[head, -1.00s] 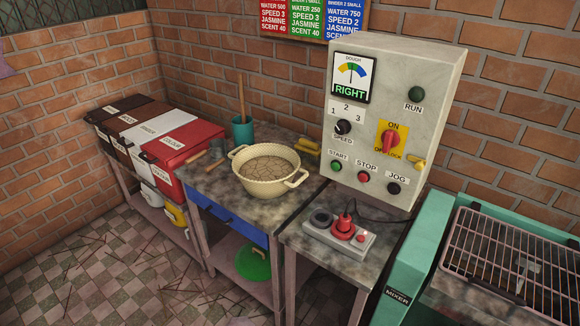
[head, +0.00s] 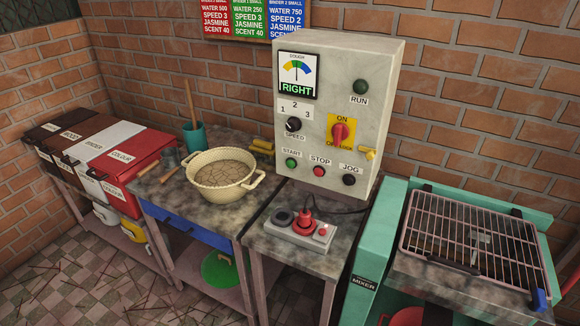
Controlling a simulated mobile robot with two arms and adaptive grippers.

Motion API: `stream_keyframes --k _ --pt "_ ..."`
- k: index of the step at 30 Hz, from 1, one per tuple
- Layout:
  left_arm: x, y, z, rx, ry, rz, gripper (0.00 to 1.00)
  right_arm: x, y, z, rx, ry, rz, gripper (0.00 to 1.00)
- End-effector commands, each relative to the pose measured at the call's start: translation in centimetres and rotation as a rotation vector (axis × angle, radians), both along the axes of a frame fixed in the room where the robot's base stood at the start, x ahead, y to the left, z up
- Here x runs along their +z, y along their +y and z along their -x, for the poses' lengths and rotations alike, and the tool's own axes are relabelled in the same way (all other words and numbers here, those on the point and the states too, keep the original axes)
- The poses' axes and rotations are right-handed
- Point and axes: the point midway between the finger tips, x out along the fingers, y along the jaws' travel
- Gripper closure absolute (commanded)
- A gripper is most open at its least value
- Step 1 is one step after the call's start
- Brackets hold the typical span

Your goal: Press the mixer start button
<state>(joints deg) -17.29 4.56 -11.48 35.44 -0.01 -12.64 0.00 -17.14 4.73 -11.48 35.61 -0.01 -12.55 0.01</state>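The mixer control box (head: 338,115) stands on the small table at the centre. Its green START button (head: 291,164) is at the lower left of the front, beside the red STOP button (head: 319,171) and the black JOG button (head: 348,179). Above them are the SPEED knob (head: 293,124) and the red ON/OFF switch (head: 341,133) on a yellow plate. The dough dial (head: 297,72) reads RIGHT. The green RUN lamp (head: 360,87) looks dark. The teal mixer (head: 372,247) with a wire grille (head: 470,235) stands at the right. Neither gripper is in view.
A power strip (head: 300,229) with a red plug lies in front of the box. A cream pot (head: 222,174) of dough sits on the table to the left. Lidded bins (head: 120,157) stand further left. The tiled floor (head: 100,285) at the lower left has scattered sticks.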

Motion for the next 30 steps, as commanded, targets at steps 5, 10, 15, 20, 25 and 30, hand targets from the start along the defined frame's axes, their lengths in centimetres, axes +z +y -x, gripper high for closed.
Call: stream_keyframes --k 5,10,15,20,25,30 --pt "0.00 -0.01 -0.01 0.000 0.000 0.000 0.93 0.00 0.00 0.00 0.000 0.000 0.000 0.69" --pt "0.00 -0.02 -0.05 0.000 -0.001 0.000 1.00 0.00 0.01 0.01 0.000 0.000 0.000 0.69" --pt "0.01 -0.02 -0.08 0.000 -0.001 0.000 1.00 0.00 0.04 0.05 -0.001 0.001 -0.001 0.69" --pt "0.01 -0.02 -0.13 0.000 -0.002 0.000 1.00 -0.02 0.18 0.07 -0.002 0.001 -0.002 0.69" --pt "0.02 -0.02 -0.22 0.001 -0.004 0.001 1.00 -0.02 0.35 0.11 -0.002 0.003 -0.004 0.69" --pt "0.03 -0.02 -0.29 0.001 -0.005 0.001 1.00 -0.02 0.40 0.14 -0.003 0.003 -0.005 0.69"
